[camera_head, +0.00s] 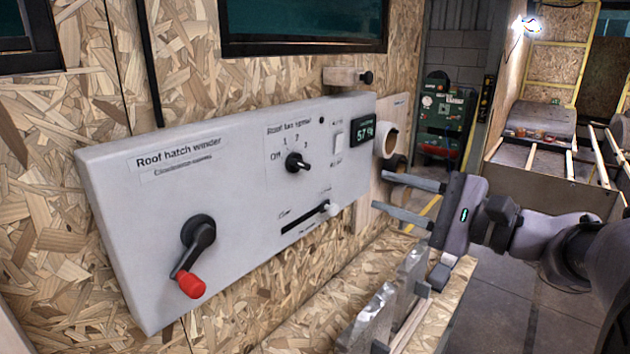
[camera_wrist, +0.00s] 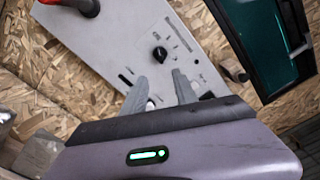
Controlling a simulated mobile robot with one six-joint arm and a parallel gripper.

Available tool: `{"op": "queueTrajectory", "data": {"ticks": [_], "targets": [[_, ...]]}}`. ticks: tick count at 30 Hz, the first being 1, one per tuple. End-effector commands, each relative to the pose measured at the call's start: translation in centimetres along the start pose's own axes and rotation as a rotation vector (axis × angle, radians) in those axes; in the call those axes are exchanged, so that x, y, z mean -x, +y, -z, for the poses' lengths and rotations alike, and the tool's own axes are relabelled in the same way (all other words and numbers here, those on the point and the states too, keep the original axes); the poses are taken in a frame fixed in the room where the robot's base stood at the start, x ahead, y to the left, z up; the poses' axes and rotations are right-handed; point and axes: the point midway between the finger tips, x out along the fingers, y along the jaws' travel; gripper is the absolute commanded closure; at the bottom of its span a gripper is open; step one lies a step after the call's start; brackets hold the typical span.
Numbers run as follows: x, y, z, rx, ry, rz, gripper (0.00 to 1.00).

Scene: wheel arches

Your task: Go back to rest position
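My gripper (camera_head: 393,200) is open and empty in the head view, its two fingers apart and pointing left toward the right end of the grey control panel (camera_head: 110,230). In the wrist view my gripper (camera_wrist: 160,90) shows both fingers in front of the panel (camera_wrist: 122,35), with nothing between them.
The panel is on a chipboard wall (camera_head: 40,220). Metal brackets (camera_head: 375,315) stand on a ledge below it. Pale round rolls or pipes (camera_head: 389,141) sit at the panel's right end. A green machine (camera_head: 440,115) stands farther back. Floor (camera_head: 510,315) at the lower right looks clear.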

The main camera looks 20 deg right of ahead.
Motion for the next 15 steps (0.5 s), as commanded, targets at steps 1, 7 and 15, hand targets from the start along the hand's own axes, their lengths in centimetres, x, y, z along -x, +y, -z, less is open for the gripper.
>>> {"op": "queueTrajectory", "data": {"ticks": [1, 7, 15], "targets": [[-0.1, 0.1, -0.1, 0.001, -0.001, -0.005, 0.65], [-3.2, 10.1, -6.5, 0.096, -0.024, -0.374, 0.65], [4.6, 27.8, -11.8, 0.826, 0.057, -1.069, 0.65]]}}
